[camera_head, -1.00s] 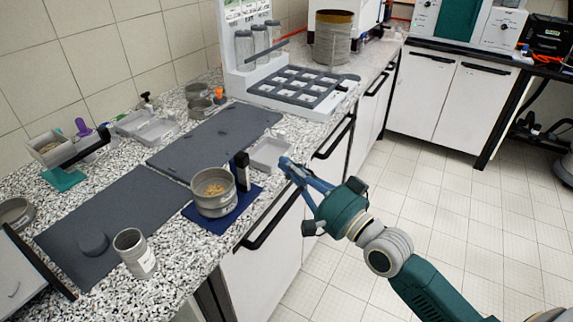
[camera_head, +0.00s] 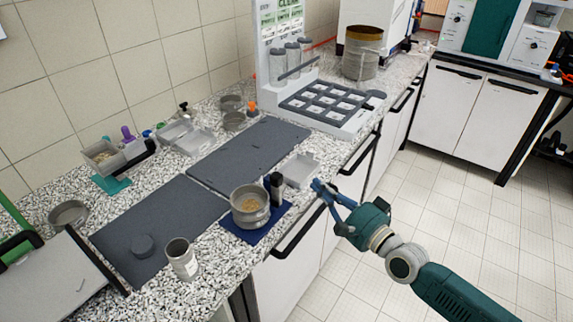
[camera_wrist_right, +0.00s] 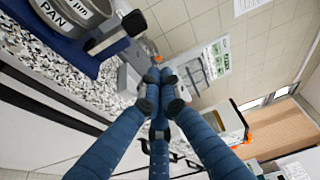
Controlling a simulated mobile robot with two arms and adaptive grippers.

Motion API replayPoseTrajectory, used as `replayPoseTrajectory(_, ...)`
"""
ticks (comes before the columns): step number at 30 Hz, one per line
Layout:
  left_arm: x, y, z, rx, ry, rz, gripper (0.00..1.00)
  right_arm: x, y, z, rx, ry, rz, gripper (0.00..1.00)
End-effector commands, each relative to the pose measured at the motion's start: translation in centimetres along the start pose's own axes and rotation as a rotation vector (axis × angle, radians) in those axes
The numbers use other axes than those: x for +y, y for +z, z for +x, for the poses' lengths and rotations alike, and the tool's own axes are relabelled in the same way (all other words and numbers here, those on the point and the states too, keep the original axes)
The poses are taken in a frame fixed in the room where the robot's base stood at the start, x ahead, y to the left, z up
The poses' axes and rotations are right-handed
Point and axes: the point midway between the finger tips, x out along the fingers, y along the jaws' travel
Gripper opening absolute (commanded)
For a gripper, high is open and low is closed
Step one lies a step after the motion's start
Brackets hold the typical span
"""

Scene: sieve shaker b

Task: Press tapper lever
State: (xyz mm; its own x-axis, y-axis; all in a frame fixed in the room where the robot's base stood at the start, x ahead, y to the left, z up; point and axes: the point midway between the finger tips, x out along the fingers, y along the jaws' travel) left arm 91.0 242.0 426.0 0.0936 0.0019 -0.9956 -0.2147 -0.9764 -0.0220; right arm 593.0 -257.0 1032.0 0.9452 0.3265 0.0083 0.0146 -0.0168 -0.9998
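A metal pan (camera_head: 250,207) with tan grains in it stands on a dark blue base (camera_head: 245,233) near the counter's front edge. A dark upright post (camera_head: 275,188), apparently the tapper lever, stands at the pan's right side. In the right wrist view, the pan (camera_wrist_right: 72,14), marked "PAN", and the dark lever (camera_wrist_right: 112,32) show at the upper left. My right gripper (camera_head: 319,187) is right of the lever, by the counter's front edge, apart from it. In the wrist view its blue fingertips (camera_wrist_right: 160,76) are together with nothing between them. My left gripper is not in view.
A clear tray (camera_head: 299,170) lies behind the lever. Dark mats (camera_head: 160,225) cover much of the counter. A metal cup (camera_head: 181,260) stands left of the base. A white rack (camera_head: 330,118) stands farther back. Open floor lies to the right.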

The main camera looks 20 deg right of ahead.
Motion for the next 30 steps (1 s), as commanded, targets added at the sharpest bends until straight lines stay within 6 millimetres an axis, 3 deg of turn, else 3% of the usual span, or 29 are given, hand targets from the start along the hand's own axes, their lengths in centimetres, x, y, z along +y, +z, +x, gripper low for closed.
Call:
replayPoseTrajectory(17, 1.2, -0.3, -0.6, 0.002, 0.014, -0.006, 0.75, 0.1, -0.5, 0.7, 0.007, 0.007, 0.02, 0.0)
replayPoseTrajectory(30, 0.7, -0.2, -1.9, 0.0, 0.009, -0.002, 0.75, 0.0, -0.6, 8.1, 0.007, 0.006, 0.019, 0.0)
